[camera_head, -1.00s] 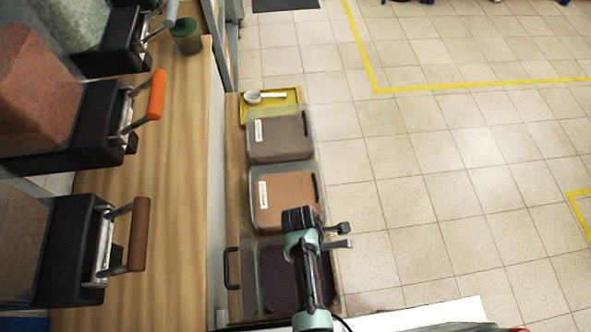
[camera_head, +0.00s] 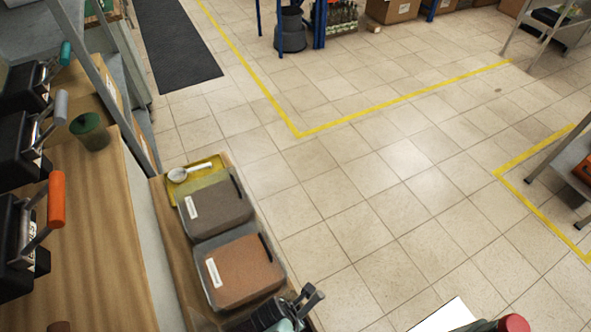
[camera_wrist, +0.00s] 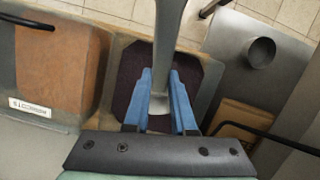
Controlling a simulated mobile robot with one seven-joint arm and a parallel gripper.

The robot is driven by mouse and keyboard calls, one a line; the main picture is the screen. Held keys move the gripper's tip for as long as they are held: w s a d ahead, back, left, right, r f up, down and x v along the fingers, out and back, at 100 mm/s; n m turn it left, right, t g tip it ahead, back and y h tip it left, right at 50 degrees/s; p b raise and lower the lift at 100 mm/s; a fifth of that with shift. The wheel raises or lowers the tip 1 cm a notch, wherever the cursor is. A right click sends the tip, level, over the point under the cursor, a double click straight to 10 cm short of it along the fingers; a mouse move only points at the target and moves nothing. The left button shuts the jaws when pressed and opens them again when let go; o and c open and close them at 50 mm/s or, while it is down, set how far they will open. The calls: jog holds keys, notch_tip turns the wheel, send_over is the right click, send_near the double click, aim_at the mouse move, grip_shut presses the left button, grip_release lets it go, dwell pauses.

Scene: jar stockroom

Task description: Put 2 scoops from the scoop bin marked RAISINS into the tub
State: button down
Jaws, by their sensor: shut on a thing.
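My gripper (camera_wrist: 160,98) has blue fingers that are shut on a grey scoop (camera_wrist: 168,45), seen in the wrist view. The scoop's long part runs up to the top edge between the fingers. Beneath it is a bin with dark purple contents (camera_wrist: 126,88). I cannot tell whether the scoop touches those contents, or whether it carries any. My gripper's end shows at the bottom of the head view (camera_head: 292,308), beside the brown bin. No label reading RAISINS is legible. A green tub-like container (camera_head: 90,132) stands on the wooden counter.
A labelled bin with orange-brown contents (camera_head: 240,270) and one with grey-brown contents (camera_head: 215,208) stand in a row. A white scoop (camera_head: 190,172) lies on a yellow tray (camera_head: 206,164) behind them. Dispensers with coloured handles (camera_head: 56,200) line the counter.

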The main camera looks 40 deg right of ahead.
notch_tip(320, 180, down, 14)
jog(key=a+b, duration=0.2)
jog(key=b, duration=1.2)
jog(key=shift+a+r+y+p, duration=0.55)
jog(key=shift+r+y+p, duration=0.3)
jog(key=shift+r+y, duration=0.15)
jog(key=shift+a+r+y+p, duration=0.5)
jog(key=shift+r+y+p, duration=0.35)
jog(key=shift+y, duration=0.15)
jog(key=shift+a+r+y+p, duration=0.55)
jog(key=shift+r+y+p, duration=0.3)
jog(key=shift+r+y, duration=0.15)
jog(key=shift+w+d+r+y+p, duration=0.15)
jog(key=shift+d+r+p, duration=0.1)
jog(key=shift+r+p, duration=0.4)
jog(key=shift+d+r+y+p, duration=0.15)
jog(key=shift+d+r+p, duration=0.15)
jog(key=shift+r, duration=0.5)
jog(key=shift+t+y, duration=0.3)
jog(key=shift+y, duration=0.1)
jog(key=shift+a+p+v, duration=0.15)
jog(key=shift+p+v, duration=0.45)
jog(key=shift+v, duration=0.4)
jog(key=shift+a+p+v, duration=0.15)
jog(key=shift+p+v, duration=0.4)
jog(key=shift+v, duration=0.45)
jog(key=shift+r, duration=0.25)
